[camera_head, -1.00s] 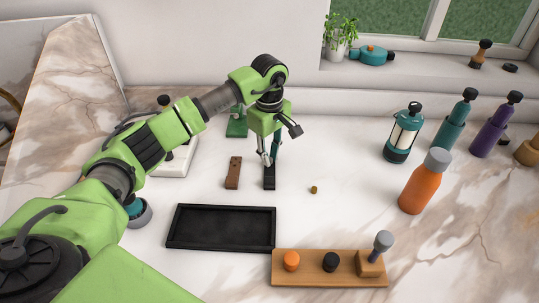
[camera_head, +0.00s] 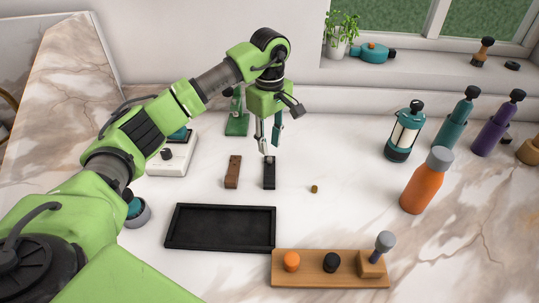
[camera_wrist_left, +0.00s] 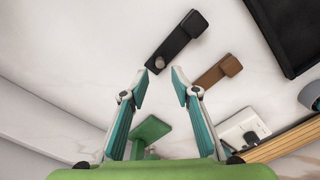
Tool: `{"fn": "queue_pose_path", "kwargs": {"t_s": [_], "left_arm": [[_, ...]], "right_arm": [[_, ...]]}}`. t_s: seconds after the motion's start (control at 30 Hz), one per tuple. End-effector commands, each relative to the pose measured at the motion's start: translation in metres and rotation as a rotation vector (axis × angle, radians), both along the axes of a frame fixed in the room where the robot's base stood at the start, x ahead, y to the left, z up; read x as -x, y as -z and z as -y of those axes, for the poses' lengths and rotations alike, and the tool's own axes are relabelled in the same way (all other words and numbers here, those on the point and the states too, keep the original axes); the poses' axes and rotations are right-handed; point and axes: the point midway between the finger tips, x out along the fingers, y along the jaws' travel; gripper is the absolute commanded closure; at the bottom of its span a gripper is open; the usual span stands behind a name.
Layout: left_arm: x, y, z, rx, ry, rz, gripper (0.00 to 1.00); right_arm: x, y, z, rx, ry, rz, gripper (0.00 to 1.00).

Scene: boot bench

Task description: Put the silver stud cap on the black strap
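The black strap (camera_head: 269,176) lies flat on the bench; it also shows in the left wrist view (camera_wrist_left: 180,40). The small silver stud cap (camera_wrist_left: 160,62) appears at the strap's near end in the left wrist view, and on its far end in the head view (camera_head: 269,160). My left gripper (camera_head: 269,149) is over that end, a little above it. In the left wrist view its fingers (camera_wrist_left: 160,73) are apart, with nothing between the tips, and the cap shows just beyond them. My right gripper is not in view.
A brown strap (camera_head: 232,171) lies left of the black one, and a small brass-coloured cap (camera_head: 315,189) lies to its right. A black tray (camera_head: 220,243) and a wooden block with knobs (camera_head: 330,282) are in front. A green stand (camera_head: 237,124) is behind. Bottles stand at right.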

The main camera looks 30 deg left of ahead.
Motion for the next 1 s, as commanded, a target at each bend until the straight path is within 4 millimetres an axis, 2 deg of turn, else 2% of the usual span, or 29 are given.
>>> {"fn": "queue_pose_path", "kwargs": {"t_s": [0.03,0.2,0.37,0.53,1.0], "left_arm": [[-0.002,-0.012,0.0,-0.001,0.0,0.008,0.73],[-0.002,-0.047,0.0,0.001,0.0,0.008,0.73],[-0.002,-0.068,0.0,0.0,-0.001,0.006,0.73],[-0.001,-0.075,0.0,0.001,-0.001,0.005,0.73],[-0.001,-0.075,0.0,0.001,0.0,0.006,0.73]], "right_arm": [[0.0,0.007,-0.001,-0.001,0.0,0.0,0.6],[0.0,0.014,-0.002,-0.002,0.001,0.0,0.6],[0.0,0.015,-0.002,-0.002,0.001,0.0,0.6],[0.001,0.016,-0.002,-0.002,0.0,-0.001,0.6],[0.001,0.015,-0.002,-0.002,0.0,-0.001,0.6]]}}
